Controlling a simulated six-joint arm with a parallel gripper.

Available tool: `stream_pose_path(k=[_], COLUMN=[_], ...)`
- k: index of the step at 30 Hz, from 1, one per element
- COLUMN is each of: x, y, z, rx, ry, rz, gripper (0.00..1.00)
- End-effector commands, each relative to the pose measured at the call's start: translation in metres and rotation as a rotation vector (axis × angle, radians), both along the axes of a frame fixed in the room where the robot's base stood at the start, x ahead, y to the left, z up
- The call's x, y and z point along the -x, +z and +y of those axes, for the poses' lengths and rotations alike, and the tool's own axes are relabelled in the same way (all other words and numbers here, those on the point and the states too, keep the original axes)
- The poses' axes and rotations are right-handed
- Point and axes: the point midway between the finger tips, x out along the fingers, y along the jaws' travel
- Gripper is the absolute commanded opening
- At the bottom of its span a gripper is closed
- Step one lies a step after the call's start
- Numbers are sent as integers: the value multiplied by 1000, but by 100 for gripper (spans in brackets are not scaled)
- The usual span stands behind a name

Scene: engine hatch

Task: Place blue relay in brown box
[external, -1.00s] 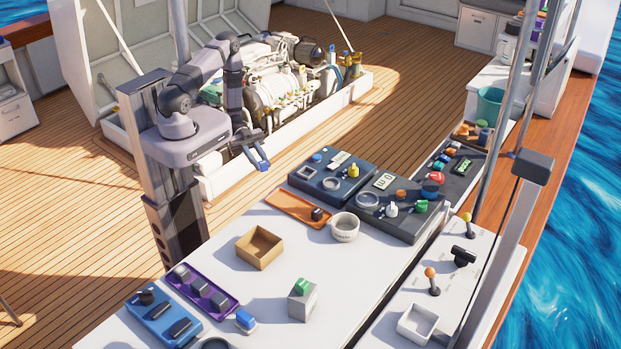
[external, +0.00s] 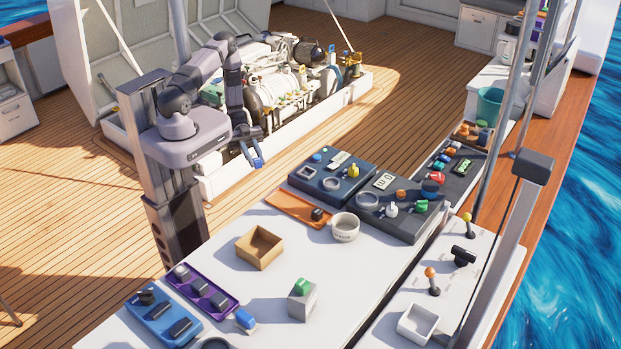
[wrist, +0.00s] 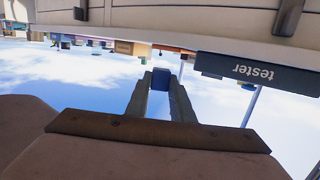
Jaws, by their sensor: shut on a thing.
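My gripper (external: 254,158) is shut on a small blue block, the blue relay (external: 258,163), and holds it in the air beyond the far left edge of the white table. The wrist view shows the dark blue relay (wrist: 161,77) between the two fingertips. The open brown box (external: 260,248) stands on the table, nearer the camera than my gripper and well apart from it. Its inside looks empty from here.
An orange tray (external: 291,208) with a dark piece and a round white bowl (external: 345,227) lie behind the box. A purple tray (external: 203,290), a blue tray (external: 163,320) and a grey block with a green top (external: 302,299) stand in front. Table around the box is clear.

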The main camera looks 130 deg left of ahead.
Motion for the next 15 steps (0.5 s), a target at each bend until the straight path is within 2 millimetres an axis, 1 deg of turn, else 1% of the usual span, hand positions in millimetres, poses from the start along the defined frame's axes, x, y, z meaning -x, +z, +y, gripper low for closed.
stream_pose_path(k=[1,8,11,15], x=[-8,-45,-61,-81], y=[0,5,8,15], z=[-6,-38,-55,-84], rx=[-1,-3,-3,-2], ry=[-47,-288,-402,-560], rz=[-1,-1,0,0], gripper=[0,0,0,0])
